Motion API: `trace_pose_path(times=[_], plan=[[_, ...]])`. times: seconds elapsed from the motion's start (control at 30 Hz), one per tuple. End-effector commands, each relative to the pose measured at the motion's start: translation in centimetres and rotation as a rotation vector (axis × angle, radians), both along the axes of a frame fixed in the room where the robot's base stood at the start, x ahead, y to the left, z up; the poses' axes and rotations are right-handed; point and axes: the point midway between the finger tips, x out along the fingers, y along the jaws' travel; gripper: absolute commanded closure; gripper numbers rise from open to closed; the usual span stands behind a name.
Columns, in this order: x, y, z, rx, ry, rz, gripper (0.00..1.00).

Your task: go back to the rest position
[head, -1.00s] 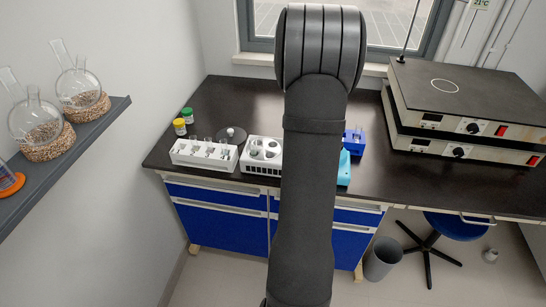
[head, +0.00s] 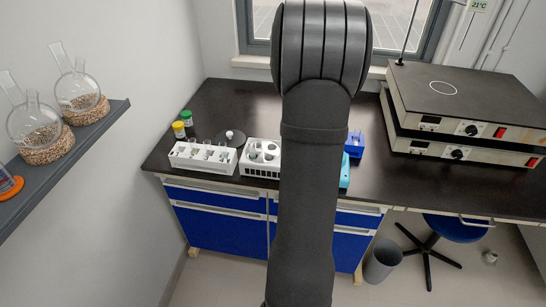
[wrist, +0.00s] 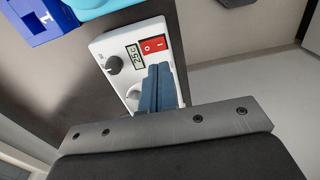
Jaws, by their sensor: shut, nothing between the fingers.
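My arm (head: 308,180) stands upright across the middle of the head view and hides my gripper there. In the wrist view my gripper (wrist: 158,72) shows two blue-grey fingers pressed together, with nothing between them. Beyond the fingers is a white device front (wrist: 122,42) with a red switch, a small display and a dark knob. The fingers overlap its lower part in the picture; I cannot tell the gap.
On the dark bench (head: 240,96) stand two white racks (head: 203,157) (head: 262,158), two capped bottles (head: 183,125), a blue holder (head: 355,145) and a teal device (head: 345,171). Stacked flat-topped devices (head: 460,105) stand right. Flasks (head: 36,125) sit on the left shelf.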

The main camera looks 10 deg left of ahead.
Motion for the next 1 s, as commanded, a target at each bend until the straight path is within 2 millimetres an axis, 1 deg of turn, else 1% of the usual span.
trace_pose_path(times=[0.07,0.17,0.4,0.5,0.6,0.73,1.0], plan=[[0.0,0.0,-0.2,0.000,0.001,0.000,1.00],[0.0,0.0,-1.1,0.000,0.003,0.000,1.00],[-0.1,0.0,-4.6,0.000,0.003,0.000,1.00],[0.0,0.0,-5.9,0.000,0.003,0.000,1.00],[0.0,0.0,-6.7,0.000,0.002,0.000,1.00],[0.0,0.0,-7.1,0.000,0.000,0.000,1.00],[0.0,0.0,-7.0,0.000,0.000,0.000,1.00]])
